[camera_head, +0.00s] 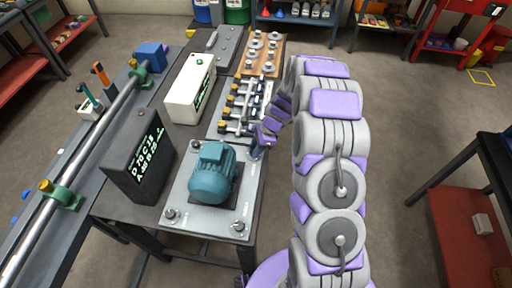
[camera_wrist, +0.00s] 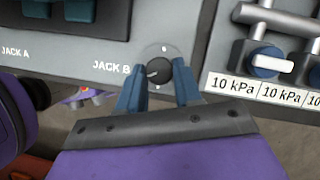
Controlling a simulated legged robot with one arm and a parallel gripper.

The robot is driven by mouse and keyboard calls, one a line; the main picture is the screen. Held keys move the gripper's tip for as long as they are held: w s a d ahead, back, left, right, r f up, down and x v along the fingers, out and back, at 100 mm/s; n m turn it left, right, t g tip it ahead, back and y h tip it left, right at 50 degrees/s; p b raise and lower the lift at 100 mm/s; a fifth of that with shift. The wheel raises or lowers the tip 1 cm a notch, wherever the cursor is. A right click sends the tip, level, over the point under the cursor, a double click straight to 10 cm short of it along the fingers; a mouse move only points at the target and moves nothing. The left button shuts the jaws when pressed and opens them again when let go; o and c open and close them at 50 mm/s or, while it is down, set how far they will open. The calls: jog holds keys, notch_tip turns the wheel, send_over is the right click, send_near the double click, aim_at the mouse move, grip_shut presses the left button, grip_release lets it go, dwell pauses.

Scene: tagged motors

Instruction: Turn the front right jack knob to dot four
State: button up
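In the wrist view a round black knob (camera_wrist: 158,72) with a pale pointer mark aimed left sits on a light dial plate beside the label JACK B. Small marks on the dial are too small to read. My gripper (camera_wrist: 158,84) is open, with one blue finger on each side of this knob; I cannot tell whether they touch it. In the head view my gripper (camera_head: 262,143) is at the far right corner of the grey motor plate (camera_head: 205,219). Two other knobs, a left one (camera_head: 171,213) and a right one (camera_head: 238,227), show on the plate's near edge.
A teal motor (camera_head: 212,174) stands on the plate. A black display box (camera_head: 138,157) stands to its left. A valve manifold (camera_head: 240,106) with 10 kPa labels (camera_wrist: 235,86) lies just beyond the gripper. A white box (camera_head: 190,90) stands behind.

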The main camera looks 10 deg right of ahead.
jog(key=c, duration=0.5)
jog(key=shift+w+r, duration=0.1)
jog(key=shift+w+n+g+p, duration=0.1)
jog(key=shift+n+g+p, duration=0.2)
jog(key=shift+n+p, duration=0.8)
jog(key=n, duration=0.1)
jog(key=n+g+p, duration=0.1)
jog(key=n, duration=0.1)
jog(key=n+p, duration=0.1)
jog(key=shift+w+g+h, duration=0.25)
jog(key=shift+g+h, duration=0.05)
jog(key=shift+h, duration=0.1)
jog(key=n+p, duration=0.1)
jog(key=n, duration=0.1)
jog(key=n+g+h, duration=0.1)
jog(key=n, duration=0.2)
jog(key=shift+a+g+p, duration=0.15)
jog(key=shift+g+p, duration=0.15)
jog(key=shift+p, duration=0.05)
jog(key=shift+w+n, duration=0.1)
jog(key=shift+n, duration=0.3)
jog(key=o, duration=1.1)
jog(key=shift+c, duration=0.2)
